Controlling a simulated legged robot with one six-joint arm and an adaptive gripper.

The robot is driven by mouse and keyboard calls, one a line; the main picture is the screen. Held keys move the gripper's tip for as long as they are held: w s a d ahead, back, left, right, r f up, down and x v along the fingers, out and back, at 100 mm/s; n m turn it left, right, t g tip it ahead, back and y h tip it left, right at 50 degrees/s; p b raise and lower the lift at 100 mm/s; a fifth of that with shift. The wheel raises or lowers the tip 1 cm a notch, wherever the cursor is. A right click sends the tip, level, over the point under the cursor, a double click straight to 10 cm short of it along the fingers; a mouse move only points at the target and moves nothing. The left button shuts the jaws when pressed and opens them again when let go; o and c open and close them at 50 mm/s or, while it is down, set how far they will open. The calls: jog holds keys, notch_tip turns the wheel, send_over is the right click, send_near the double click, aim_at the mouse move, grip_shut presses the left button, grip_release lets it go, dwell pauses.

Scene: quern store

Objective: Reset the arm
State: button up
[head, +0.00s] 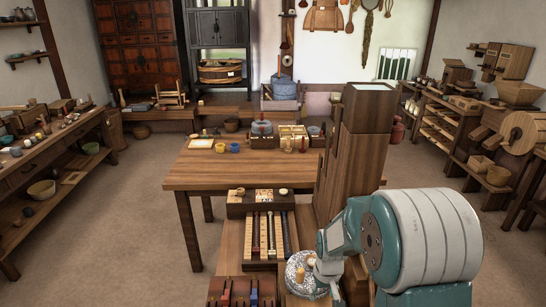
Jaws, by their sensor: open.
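My arm fills the lower right of the head view, with a teal joint and a large white ribbed cylinder. It stands in front of a bench and beside a tall dark wooden post. My gripper's fingers cannot be made out; they are hidden behind the arm or out of frame. A round speckled stone (304,274) with a short wooden handle lies just left of the arm, partly covered by it.
A wooden table (220,178) holds small bowls, a grey stone quern (263,134) and boxes. Nearer, a tray of long coloured bars (266,236) lies on a bench. Shelving (450,132) lines the right wall, a workbench (62,152) the left. Floor at left is clear.

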jog(key=s+r+t, duration=0.1)
jog(key=s+r, duration=0.3)
jog(key=r, duration=0.5)
jog(key=s+r+t, duration=0.2)
jog(key=s+r, duration=0.3)
jog(key=r, duration=0.4)
jog(key=s+r+m+t, duration=0.1)
jog(key=s+r, duration=0.5)
jog(key=s, duration=0.6)
jog(key=shift+s+r+m+t, duration=0.3)
jog(key=shift+s+t, duration=0.05)
jog(key=shift+t, duration=0.35)
jog(key=shift+o, duration=0.2)
